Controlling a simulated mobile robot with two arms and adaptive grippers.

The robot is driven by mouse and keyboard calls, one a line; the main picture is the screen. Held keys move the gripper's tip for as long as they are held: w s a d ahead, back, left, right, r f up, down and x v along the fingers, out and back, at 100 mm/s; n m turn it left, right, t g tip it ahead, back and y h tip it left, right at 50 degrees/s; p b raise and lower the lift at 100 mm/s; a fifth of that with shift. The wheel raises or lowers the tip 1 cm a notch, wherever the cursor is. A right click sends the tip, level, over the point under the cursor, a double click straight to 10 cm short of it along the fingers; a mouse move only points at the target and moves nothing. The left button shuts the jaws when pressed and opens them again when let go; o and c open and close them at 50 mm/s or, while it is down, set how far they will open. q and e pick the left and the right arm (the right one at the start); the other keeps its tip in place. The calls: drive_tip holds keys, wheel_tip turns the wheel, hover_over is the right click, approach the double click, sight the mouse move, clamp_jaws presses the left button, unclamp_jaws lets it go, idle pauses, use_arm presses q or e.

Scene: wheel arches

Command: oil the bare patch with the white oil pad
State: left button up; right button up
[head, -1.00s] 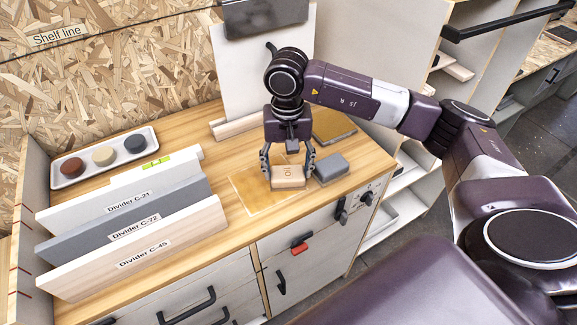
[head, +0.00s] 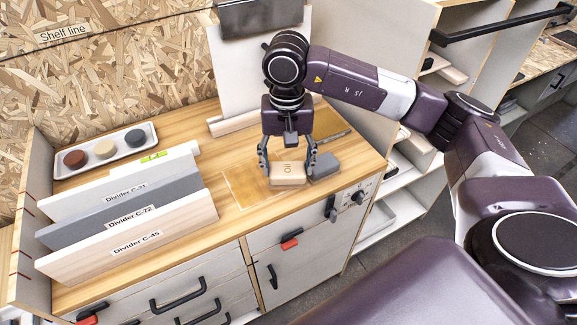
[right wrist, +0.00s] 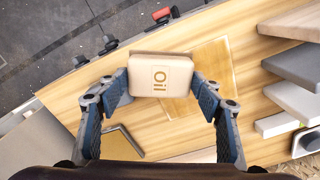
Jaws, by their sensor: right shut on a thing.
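The oil pad (head: 288,173) is a pale beige block marked "Oil". My right gripper (head: 288,170) is shut on it, with one finger at each end, pointing down. The right wrist view shows the pad (right wrist: 160,76) between both fingertips. The bare patch (head: 243,190) is a thinly outlined rectangle on the wooden worktop, and it also shows in the right wrist view (right wrist: 211,62). The pad is over the patch's right part and hides some of it. I cannot tell whether the pad touches the wood. My left gripper is not in view.
A grey block (head: 323,166) lies close to the right finger. Three labelled dividers (head: 130,222) stand at the left, before a white tray (head: 105,150) with three round pucks. A thin dark-edged plate (head: 328,125) lies behind the gripper. The worktop's front edge is near.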

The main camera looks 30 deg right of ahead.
drive_tip(key=shift+r+p, duration=0.65)
drive_tip(key=shift+r, duration=0.95)
drive_tip(key=shift+s, duration=0.1)
